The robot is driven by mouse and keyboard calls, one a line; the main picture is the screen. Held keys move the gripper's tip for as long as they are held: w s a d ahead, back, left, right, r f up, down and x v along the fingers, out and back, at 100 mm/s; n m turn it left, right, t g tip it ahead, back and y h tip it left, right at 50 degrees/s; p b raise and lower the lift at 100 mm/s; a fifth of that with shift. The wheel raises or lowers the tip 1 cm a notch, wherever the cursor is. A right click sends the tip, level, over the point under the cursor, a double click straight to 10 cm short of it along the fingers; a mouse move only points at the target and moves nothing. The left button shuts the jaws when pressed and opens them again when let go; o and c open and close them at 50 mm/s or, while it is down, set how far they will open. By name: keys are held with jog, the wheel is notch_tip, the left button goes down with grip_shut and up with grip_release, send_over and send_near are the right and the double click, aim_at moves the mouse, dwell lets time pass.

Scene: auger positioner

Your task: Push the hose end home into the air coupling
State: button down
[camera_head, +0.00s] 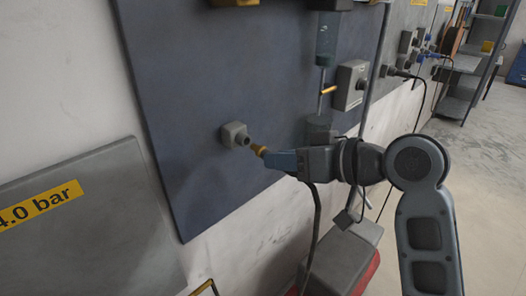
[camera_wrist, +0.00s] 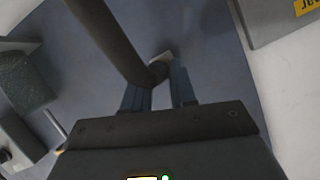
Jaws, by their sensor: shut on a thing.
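The air coupling is a grey square block with a dark round port (camera_head: 235,135) on the blue-grey wall panel. My gripper (camera_head: 275,156) is to its right, with its blue fingers shut on the hose end. The hose end's brass tip (camera_head: 258,149) sticks out of the fingers toward the port. The tip is very close to the port; I cannot tell whether they touch. The dark hose (camera_head: 317,215) hangs below my gripper. In the wrist view the hose (camera_wrist: 108,35) runs between the fingers of my gripper (camera_wrist: 158,88) and hides most of the coupling (camera_wrist: 164,57).
A grey sign with a yellow label (camera_head: 40,205) is at lower left. A grey and red unit (camera_head: 345,262) stands below. Shelves (camera_head: 480,50) are at far right.

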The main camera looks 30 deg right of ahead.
jog(key=shift+s+d, duration=0.25)
jog(key=shift+s, duration=0.45)
jog(key=shift+s, duration=0.15)
